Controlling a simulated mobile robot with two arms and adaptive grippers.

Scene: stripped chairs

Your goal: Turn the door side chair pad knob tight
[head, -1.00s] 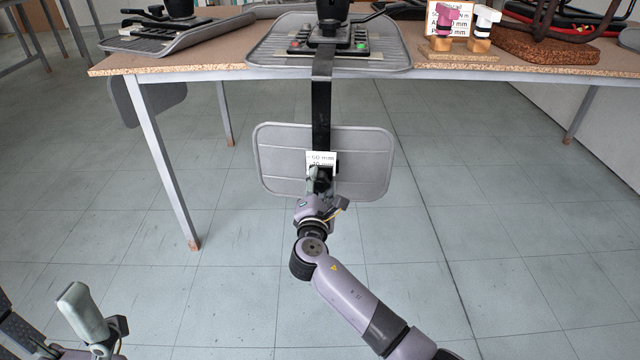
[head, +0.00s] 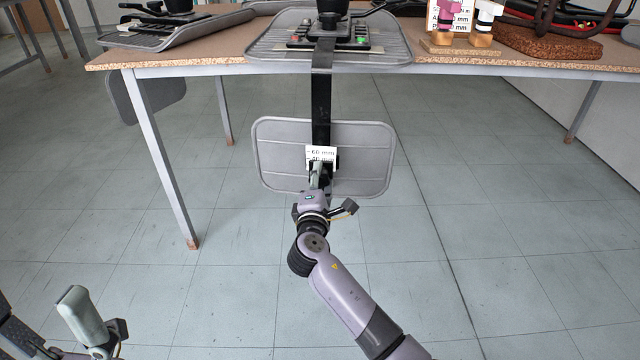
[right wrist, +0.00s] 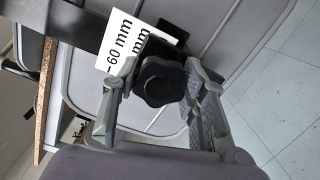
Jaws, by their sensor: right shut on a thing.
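The chair pad (head: 270,160) is a grey ribbed plate hanging below the table edge on a black bar (head: 321,100) from the middle stripped chair. A black lobed knob (right wrist: 160,80) shows in the right wrist view in front of the bar and a white card (right wrist: 120,45) reading "60 mm". My right gripper (head: 319,174) reaches up to the knob, with one finger on each side of it in the right wrist view (right wrist: 158,92), shut on it. In the head view the gripper hides the knob. My left gripper (head: 85,315) is at the lower left, away from the chair; its opening is unclear.
The table (head: 220,62) carries the middle chair's grey seat plate (head: 390,45) and a similar chair at left (head: 180,38). The floor below is clear.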

